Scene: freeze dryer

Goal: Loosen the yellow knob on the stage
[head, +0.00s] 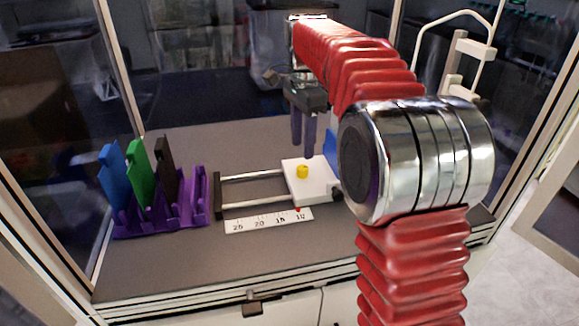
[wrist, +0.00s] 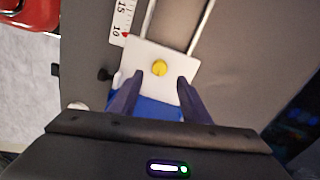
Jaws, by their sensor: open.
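The yellow knob (head: 302,171) sits on top of the white stage block (head: 312,188), which rides on two metal rails (head: 255,188). In the wrist view the yellow knob (wrist: 159,68) lies beyond and between my fingertips, on the white block (wrist: 140,58). My gripper (head: 303,145) points down above the stage, with its fingers apart and nothing between them. In the wrist view my gripper (wrist: 160,80) shows two dark fingers spread on either side of the knob's line. I cannot tell the exact height gap. A blue plate (head: 331,146) stands at the block's back, partly hidden by my arm.
A white ruler (head: 268,219) with a red pointer lies in front of the rails. A purple rack (head: 190,200) holding blue, green and black plates stands at left. A dark side knob (head: 337,194) is on the block's right. Glass panels and frame posts enclose the grey table (head: 200,262).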

